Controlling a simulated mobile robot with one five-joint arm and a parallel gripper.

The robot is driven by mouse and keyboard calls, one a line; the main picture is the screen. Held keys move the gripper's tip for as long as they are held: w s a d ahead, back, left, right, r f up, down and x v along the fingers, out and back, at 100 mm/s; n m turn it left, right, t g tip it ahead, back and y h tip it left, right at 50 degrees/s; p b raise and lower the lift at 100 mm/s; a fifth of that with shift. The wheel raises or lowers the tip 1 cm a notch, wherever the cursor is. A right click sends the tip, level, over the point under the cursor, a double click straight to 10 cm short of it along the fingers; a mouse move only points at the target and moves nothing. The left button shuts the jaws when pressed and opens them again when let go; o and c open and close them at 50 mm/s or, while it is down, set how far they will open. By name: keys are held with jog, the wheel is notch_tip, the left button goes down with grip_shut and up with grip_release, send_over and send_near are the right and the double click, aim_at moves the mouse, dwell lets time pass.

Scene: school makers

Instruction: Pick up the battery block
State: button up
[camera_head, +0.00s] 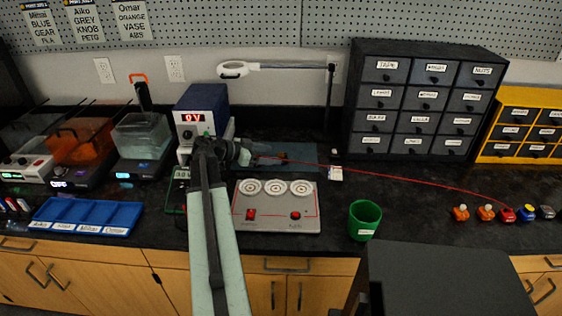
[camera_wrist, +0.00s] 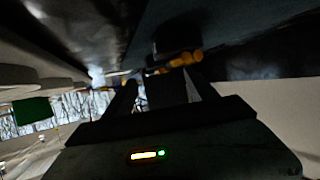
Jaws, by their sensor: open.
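I cannot tell for sure which thing is the battery block. My gripper (camera_head: 262,157) is over the bench behind the white switch panel, far left of that row.
The white panel (camera_head: 275,228) with two red switches and a green cup (camera_head: 365,219) stand in front. A thin red line runs from near my gripper to the block row. A power supply (camera_head: 200,112), lamp (camera_head: 232,69) and drawer cabinet (camera_head: 420,98) stand behind.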

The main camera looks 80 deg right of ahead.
aim_at(281, 155)
jog(key=b+x, duration=0.1)
jog(key=x, duration=0.3)
jog(key=shift+s+f, duration=0.1)
grip_shut()
notch_tip(281, 155, up, 10)
jog(key=p, duration=1)
